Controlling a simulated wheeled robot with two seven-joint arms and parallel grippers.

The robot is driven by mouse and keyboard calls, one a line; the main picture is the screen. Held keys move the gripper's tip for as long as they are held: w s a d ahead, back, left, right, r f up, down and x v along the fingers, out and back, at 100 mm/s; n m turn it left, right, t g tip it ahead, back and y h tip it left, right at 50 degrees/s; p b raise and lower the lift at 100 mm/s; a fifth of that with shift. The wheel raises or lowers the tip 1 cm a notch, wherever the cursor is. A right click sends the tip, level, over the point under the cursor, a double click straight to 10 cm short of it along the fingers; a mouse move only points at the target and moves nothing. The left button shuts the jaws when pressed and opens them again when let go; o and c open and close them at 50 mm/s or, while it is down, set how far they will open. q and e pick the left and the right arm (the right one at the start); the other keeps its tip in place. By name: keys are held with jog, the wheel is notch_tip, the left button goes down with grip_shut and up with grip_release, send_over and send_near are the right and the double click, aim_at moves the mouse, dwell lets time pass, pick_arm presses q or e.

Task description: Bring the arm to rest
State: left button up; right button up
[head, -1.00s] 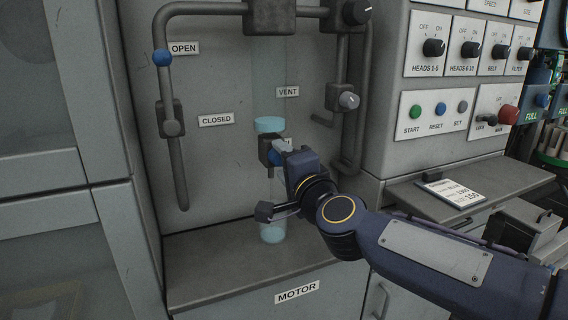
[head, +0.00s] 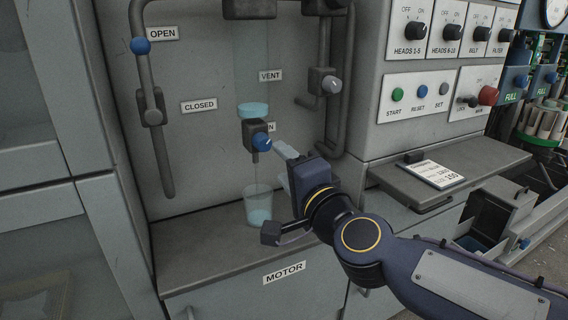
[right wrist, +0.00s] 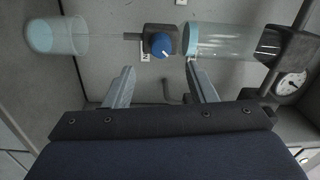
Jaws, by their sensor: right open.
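My right gripper (head: 284,166) is open and empty, just right of a blue-knobbed tap (head: 261,141) and apart from it. In the right wrist view its two fingers (right wrist: 160,86) are spread, with the blue knob (right wrist: 161,45) beyond the space between them. A clear cup (head: 258,206) with pale blue liquid stands on the ledge below the tap, and it also shows in the right wrist view (right wrist: 57,36). A thin line runs from the tap down to the cup. My left gripper is in neither view.
Pipes (head: 160,130) frame the recess. A control panel (head: 436,95) with knobs and buttons is at the right. Below it, a shelf (head: 405,187) holds a printed card (head: 434,174). The ledge (head: 190,257) left of the cup is bare.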

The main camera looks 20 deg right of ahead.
jog(key=s+f+n+g+y, duration=0.2)
jog(key=s+f+n+g, duration=0.5)
jog(key=s+f, duration=0.45)
jog(key=s+f+n+g+y, duration=0.1)
jog(key=s+f+n+g, duration=0.7)
jog(key=f, duration=0.6)
notch_tip(320, 180, up, 22)
jog(key=t+p, duration=0.2)
jog(key=p, duration=2)
jog(key=shift+a+m, duration=0.4)
